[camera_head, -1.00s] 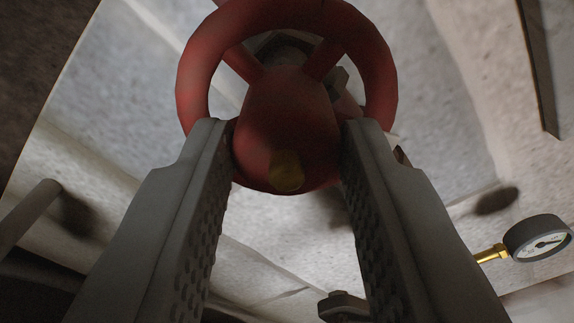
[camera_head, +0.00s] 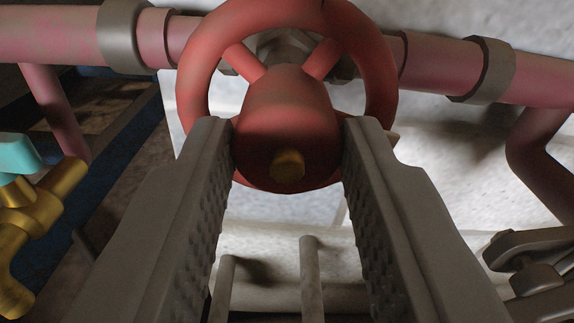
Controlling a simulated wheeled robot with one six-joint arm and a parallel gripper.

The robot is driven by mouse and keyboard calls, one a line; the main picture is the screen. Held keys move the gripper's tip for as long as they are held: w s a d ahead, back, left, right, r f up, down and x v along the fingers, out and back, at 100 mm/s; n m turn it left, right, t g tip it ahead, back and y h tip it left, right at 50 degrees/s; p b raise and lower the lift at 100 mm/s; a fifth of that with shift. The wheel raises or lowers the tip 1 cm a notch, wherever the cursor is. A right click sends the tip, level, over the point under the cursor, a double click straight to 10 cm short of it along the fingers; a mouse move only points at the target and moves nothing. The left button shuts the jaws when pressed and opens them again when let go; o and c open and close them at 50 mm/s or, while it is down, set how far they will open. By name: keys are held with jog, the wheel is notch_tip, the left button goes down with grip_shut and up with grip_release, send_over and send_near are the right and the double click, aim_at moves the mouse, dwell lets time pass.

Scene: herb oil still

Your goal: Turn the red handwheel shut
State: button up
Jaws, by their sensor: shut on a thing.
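The red handwheel (camera_head: 385,75) fills the upper middle of the view, with a round rim, spokes and a thick red hub that has a brass nut (camera_head: 288,166) at its centre. My gripper (camera_head: 287,140) has its two grey ridged fingers on either side of the hub and is shut on the handwheel there. The fingertips touch the hub's left and right sides and hide parts of the lower rim. The valve body behind the wheel is mostly hidden.
A pink-red pipe (camera_head: 540,90) with grey collars runs behind the wheel. A brass tap with a teal handle (camera_head: 18,153) is at the left. A grey clamp-like fitting (camera_head: 540,260) is at the lower right. Two grey rods (camera_head: 312,275) stand below, between the fingers.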

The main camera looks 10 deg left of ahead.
jog(key=m, duration=0.4)
jog(key=shift+m, duration=0.3)
jog(key=m, duration=0.3)
jog(key=shift+m, duration=0.3)
jog(key=m, duration=0.4)
jog(key=shift+d, duration=0.1)
jog(key=shift+m, duration=1.9)
jog(key=shift+f+m, duration=0.1)
jog(key=shift+m, duration=0.2)
jog(key=o, duration=1)
jog(key=shift+c, duration=0.2)
jog(key=v, duration=1.7)
